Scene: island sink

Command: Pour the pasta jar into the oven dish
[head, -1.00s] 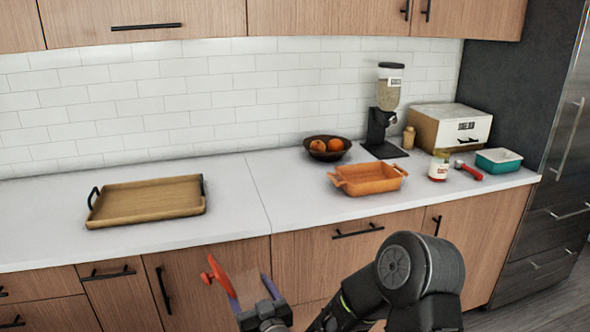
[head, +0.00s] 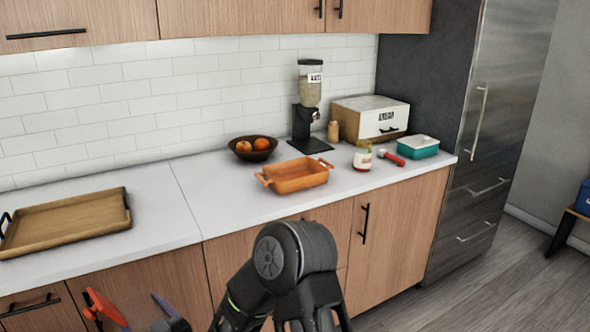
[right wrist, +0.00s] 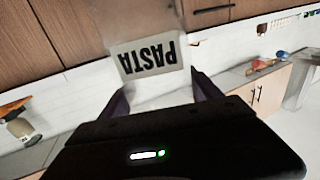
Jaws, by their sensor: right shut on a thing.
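The pasta jar shows in the right wrist view as a clear body with a cream PASTA label (right wrist: 149,60), its lettering upside down. My right gripper (right wrist: 160,90) is shut on it, one dark finger on each side. In the head view this gripper (head: 132,306) is low at the left, in front of the lower cabinets; the jar is hard to make out there. The orange oven dish (head: 298,176) stands on the counter, up and right of the gripper and well apart from it. Its inside shows no clear contents. My left gripper is not in view.
A wooden tray (head: 65,224) lies at the counter's left. Behind the dish stand a fruit bowl (head: 253,155) and a dispenser (head: 309,95). A red-labelled jar (head: 362,156), a red utensil (head: 391,158) and a teal container (head: 418,150) are right of the dish. The counter between tray and dish is clear.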

